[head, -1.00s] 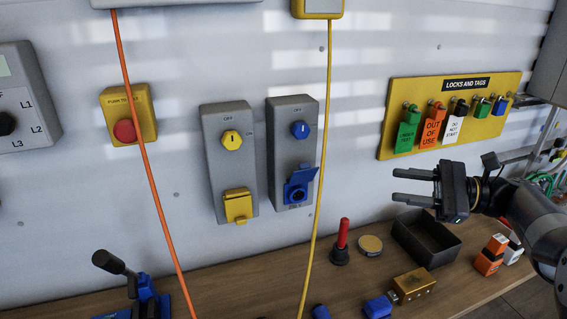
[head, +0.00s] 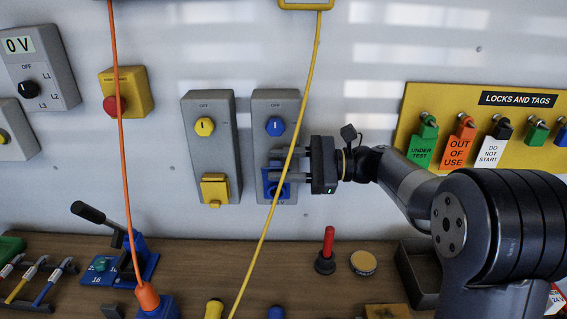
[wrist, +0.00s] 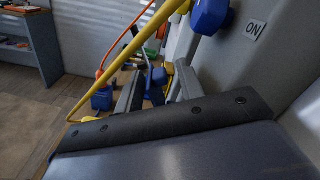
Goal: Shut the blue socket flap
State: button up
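The blue socket (head: 269,188) is low on the right-hand grey box (head: 263,108), under a blue knob (head: 275,126). My gripper (head: 271,166) is in front of this socket, coming from the right, with its two fingers apart one above the other. The fingers cover much of the socket and its blue flap, so I cannot tell the flap's angle or whether a finger touches it. In the wrist view the fingers (wrist: 154,88) stand apart with some blue between them; I cannot tell if it is the flap. The blue knob (wrist: 209,15) shows above.
A yellow cable (head: 262,222) hangs across the box beside my fingers. The left-hand grey box (head: 205,150) has a yellow knob and yellow flap. A red-handled tool (head: 328,245), a round tin (head: 363,263) and a black tray (head: 408,275) are on the bench below.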

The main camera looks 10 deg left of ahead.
jog(key=shift+c, duration=0.4)
grip_shut()
